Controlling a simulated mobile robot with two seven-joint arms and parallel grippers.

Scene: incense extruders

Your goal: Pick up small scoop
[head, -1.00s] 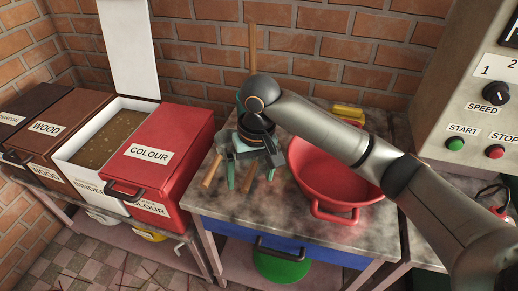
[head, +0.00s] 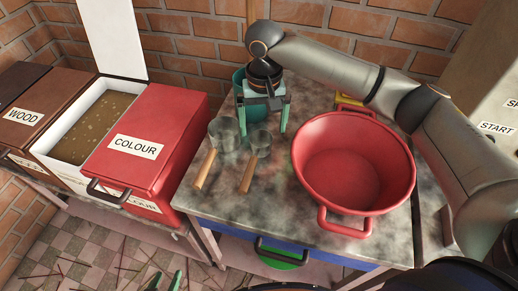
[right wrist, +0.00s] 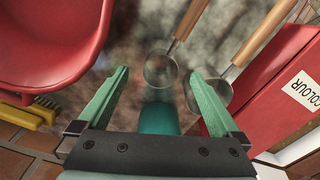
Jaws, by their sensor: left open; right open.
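Two metal scoops with wooden handles lie on the grey worktop. The one nearer the red bowl, the small scoop (head: 258,141), looks smaller than the larger scoop (head: 222,132) to its left. My right gripper (head: 263,129) is open and empty, fingers pointing down at the scoops. In the right wrist view, the small scoop's cup (right wrist: 160,70) appears between the open fingertips (right wrist: 158,74), with the larger scoop (right wrist: 212,92) beyond the right finger. Contact cannot be told. My left gripper (head: 164,281) shows only its green fingertips, apart and empty, at the bottom edge over the floor.
A red bowl (head: 352,165) stands right of the scoops. A teal container (head: 239,82) is behind my right gripper, partly hidden. A yellow brush (right wrist: 32,112) lies behind the bowl. The red COLOUR bin (head: 150,140) stands left. The worktop's front is clear.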

